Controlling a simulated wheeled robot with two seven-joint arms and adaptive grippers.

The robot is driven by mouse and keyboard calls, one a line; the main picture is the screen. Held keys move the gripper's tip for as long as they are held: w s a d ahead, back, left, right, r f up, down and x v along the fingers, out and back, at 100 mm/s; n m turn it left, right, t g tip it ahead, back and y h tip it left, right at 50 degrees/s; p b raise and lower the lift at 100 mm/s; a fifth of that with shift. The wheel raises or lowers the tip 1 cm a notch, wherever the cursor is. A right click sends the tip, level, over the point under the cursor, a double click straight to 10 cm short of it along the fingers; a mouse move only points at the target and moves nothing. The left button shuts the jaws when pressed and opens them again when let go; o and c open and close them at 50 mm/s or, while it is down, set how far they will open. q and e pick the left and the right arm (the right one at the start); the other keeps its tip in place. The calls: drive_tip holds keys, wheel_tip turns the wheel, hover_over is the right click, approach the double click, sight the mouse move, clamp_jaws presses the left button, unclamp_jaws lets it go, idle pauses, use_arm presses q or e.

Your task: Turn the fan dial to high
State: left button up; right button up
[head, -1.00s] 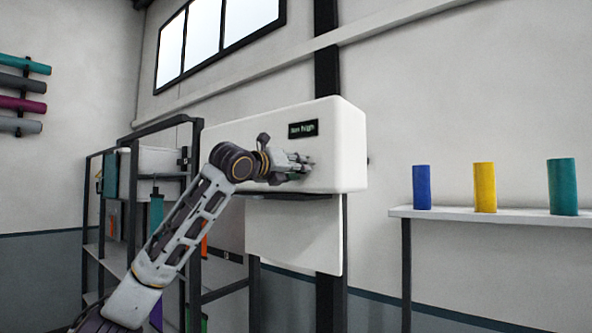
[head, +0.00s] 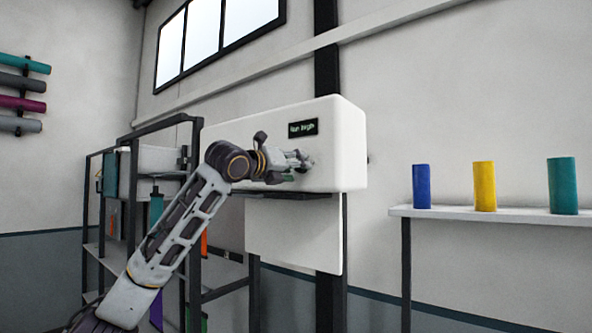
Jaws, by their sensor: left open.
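A white box-shaped unit (head: 340,150) hangs on the wall at the centre. A small dark display (head: 303,128) on its front carries light lettering that seems to read "fan high". My left gripper (head: 304,161) is at the unit's front face, below the display, with its fingers pointing right. It is open. The dial cannot be made out; the gripper and wrist cover that part of the face. Whether the fingers touch a dial cannot be told. My right gripper is not in view.
A shelf (head: 480,214) on the right holds a blue roll (head: 422,187), a yellow roll (head: 484,187) and a teal roll (head: 562,186). A dark rack (head: 190,230) stands behind my left arm. A white panel (head: 295,235) hangs below the unit.

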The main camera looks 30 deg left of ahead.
use_arm(q)
drive_tip(key=s, duration=1.1)
drive_tip(key=shift+a, duration=0.4)
drive_tip(key=shift+w+f, duration=0.1)
drive_tip(key=shift+f, duration=0.05)
